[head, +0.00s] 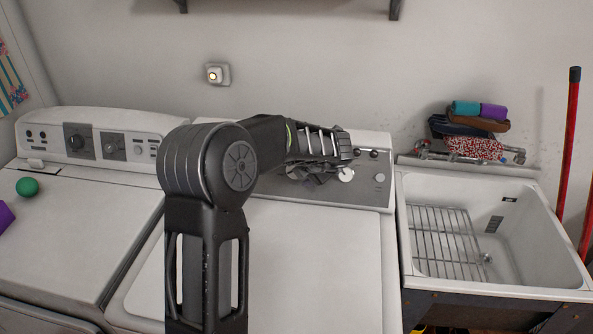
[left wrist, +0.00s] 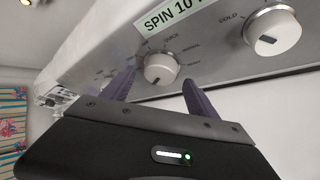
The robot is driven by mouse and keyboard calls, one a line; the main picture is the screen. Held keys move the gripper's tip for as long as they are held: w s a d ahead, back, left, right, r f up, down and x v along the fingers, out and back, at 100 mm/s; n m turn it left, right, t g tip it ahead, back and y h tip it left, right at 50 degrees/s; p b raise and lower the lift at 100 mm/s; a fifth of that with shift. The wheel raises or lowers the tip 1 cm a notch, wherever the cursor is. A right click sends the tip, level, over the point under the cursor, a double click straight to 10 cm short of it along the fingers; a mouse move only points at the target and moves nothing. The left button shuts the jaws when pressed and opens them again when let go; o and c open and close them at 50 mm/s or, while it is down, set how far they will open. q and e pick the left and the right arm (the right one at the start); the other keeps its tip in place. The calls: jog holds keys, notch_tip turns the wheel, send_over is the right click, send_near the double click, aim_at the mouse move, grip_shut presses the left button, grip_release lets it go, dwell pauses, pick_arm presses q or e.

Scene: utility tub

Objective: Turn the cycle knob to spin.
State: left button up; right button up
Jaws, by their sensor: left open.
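The washer's control panel (head: 375,182) is at the back of the middle machine in the head view, mostly behind my left arm. In the left wrist view a round white knob (left wrist: 160,68), with cycle words such as "QUICK" and "NORMAL" around it, sits between my left gripper's two purple fingers (left wrist: 161,90). The fingers are open, one on each side, and contact cannot be made out. A small dark mark is on the knob's lower edge. A green label (left wrist: 170,15) above reads "SPIN 10 M", cut off. My left gripper (head: 312,178) is at the panel. My right gripper is not visible.
A second white knob (left wrist: 272,32), marked "COLD", is to the right in the wrist view. Another machine (head: 70,215) stands at left, with a green ball (head: 27,187) on it. A utility sink (head: 540,225) with a wire rack (head: 445,240) is at right.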

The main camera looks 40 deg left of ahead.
pick_arm(q)
jog(key=v, duration=0.6)
jog(key=shift+d+b, duration=0.15)
jog(key=shift+b, duration=0.3)
jog(key=shift+r, duration=0.1)
